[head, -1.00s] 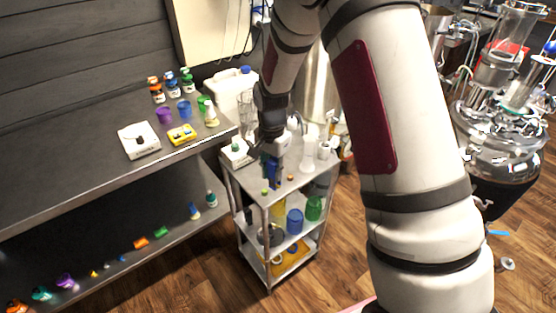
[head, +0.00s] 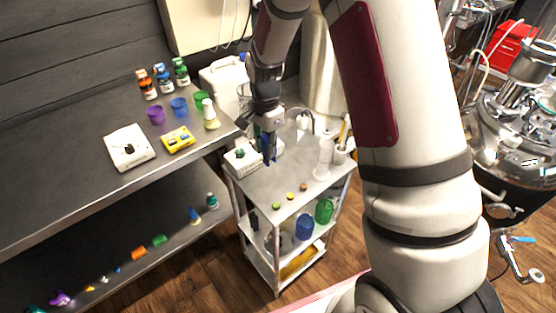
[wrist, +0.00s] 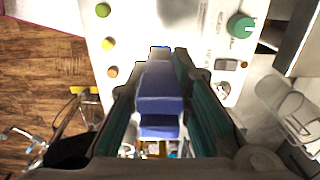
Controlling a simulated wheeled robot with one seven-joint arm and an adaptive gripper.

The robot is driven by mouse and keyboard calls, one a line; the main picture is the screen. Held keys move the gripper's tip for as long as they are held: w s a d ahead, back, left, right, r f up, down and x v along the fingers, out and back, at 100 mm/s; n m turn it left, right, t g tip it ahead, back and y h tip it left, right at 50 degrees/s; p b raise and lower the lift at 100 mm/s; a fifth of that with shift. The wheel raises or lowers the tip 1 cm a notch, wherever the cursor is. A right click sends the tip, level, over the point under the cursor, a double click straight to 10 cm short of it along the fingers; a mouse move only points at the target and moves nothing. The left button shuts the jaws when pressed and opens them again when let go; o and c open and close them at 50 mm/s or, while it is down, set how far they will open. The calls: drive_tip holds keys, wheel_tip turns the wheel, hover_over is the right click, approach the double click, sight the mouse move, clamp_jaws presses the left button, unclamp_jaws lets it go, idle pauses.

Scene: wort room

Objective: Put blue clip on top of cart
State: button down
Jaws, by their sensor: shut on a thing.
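The blue clip (wrist: 160,100) is held between the two finger pads of my gripper (wrist: 158,82) in the wrist view. In the head view my gripper (head: 268,140) points down over the back left of the cart, and the clip (head: 269,150) shows as a small dark blue shape at its tip. The grey cart top (head: 262,188) is below it and also shows in the wrist view (wrist: 137,28). I cannot tell whether the clip touches the cart top.
A white device with a green knob (head: 242,158) stands on the cart's left side. Small green, yellow and brown balls (head: 290,196) lie near the front edge. White bottles (head: 325,155) stand at right. The steel bench (head: 70,190) is left. The cart top's middle is clear.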

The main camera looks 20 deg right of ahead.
wheel_tip(320, 180, down, 8)
drive_tip(key=shift+f+p, duration=0.25)
drive_tip(key=shift+p, duration=0.15)
drive_tip(key=shift+f, duration=0.1)
drive_tip(key=c, duration=1.5)
unclamp_jaws()
drive_tip(key=shift+o, duration=0.2)
